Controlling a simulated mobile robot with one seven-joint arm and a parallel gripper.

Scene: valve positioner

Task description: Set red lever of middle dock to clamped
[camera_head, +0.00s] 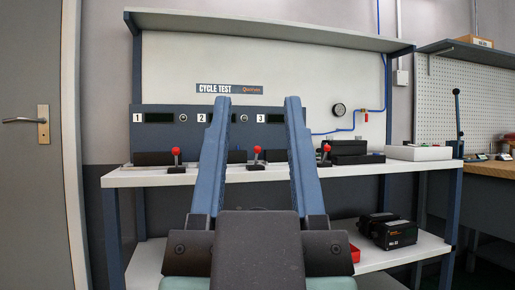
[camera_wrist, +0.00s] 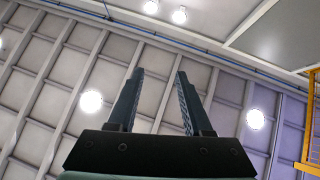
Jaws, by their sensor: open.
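The middle dock, marked 2 (camera_head: 201,117), is on the panel above the bench, partly hidden by my gripper's left finger. Its red-knobbed lever (camera_head: 257,150) stands up from a small dark base and shows between my two fingers. I cannot tell which setting it is in. My gripper (camera_head: 257,100) is open and empty, close to the head camera, with its fingers pointing up. In the wrist view my gripper (camera_wrist: 158,72) shows against the ceiling, with nothing between the fingers.
Similar red levers stand at left (camera_head: 175,152) and right (camera_head: 326,148). Black boxes (camera_head: 352,150) and a white box (camera_head: 418,152) sit on the bench's right. A shelf (camera_head: 270,27) overhangs.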

